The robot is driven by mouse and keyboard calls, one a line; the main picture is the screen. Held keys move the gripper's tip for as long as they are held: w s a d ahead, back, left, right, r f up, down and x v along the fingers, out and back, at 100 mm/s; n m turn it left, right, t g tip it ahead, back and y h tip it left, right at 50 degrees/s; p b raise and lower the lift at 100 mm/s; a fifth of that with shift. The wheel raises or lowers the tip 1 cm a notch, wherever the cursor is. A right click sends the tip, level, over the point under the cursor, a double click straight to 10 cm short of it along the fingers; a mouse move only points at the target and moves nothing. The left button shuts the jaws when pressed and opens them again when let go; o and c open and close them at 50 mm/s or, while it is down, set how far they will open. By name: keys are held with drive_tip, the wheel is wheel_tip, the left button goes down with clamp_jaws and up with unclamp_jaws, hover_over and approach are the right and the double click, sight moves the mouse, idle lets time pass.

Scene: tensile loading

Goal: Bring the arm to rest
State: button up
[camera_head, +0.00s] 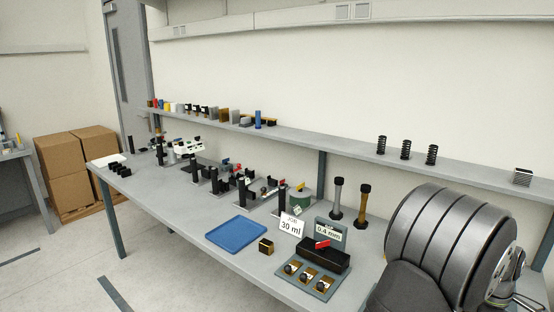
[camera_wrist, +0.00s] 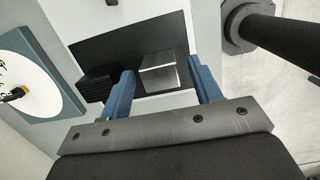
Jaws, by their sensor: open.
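My gripper (camera_wrist: 162,85) shows in the wrist view with its two blue fingers spread apart. It is open and nothing is held between the fingers. A silvery block (camera_wrist: 158,70) appears in the gap, beyond the fingertips, on a dark surface (camera_wrist: 117,42). I cannot tell how far away it is. A black ribbed block (camera_wrist: 98,88) lies left of the left finger. I cannot make out the gripper in the head view.
A bench (camera_head: 190,220) holds a blue tray (camera_head: 236,233), a black box (camera_head: 322,257) and several black stands. A shelf (camera_head: 345,154) carries springs (camera_head: 405,149). In the wrist view, a dark rod (camera_wrist: 285,40) is upper right and a round white dial (camera_wrist: 28,85) is left.

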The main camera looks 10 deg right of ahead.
wheel_tip(320, 180, down, 2)
wheel_tip(320, 180, up, 12)
drive_tip(key=w+a, duration=0.1)
drive_tip(key=f, duration=0.8)
drive_tip(key=s+d+f, duration=0.1)
drive_tip(key=f, duration=0.3)
wheel_tip(320, 180, up, 5)
drive_tip(key=shift+f, duration=0.2)
drive_tip(key=s+a+r, duration=0.1)
drive_tip(key=s+r, duration=0.6)
drive_tip(key=s, duration=0.5)
drive_tip(key=w+a+f+m, duration=0.15)
drive_tip(key=w+a, duration=0.35)
drive_tip(key=w, duration=0.6)
drive_tip(key=w+a+f, duration=0.2)
drive_tip(key=w+a, duration=0.2)
drive_tip(key=w, duration=0.7)
drive_tip(key=w+a+f+m, duration=0.2)
drive_tip(key=w+a, duration=1.3)
drive_tip(key=a, duration=0.2)
drive_tip(key=shift+w+a+f, duration=0.25)
drive_tip(key=shift+a+f, duration=0.05)
drive_tip(key=shift+a, duration=0.05)
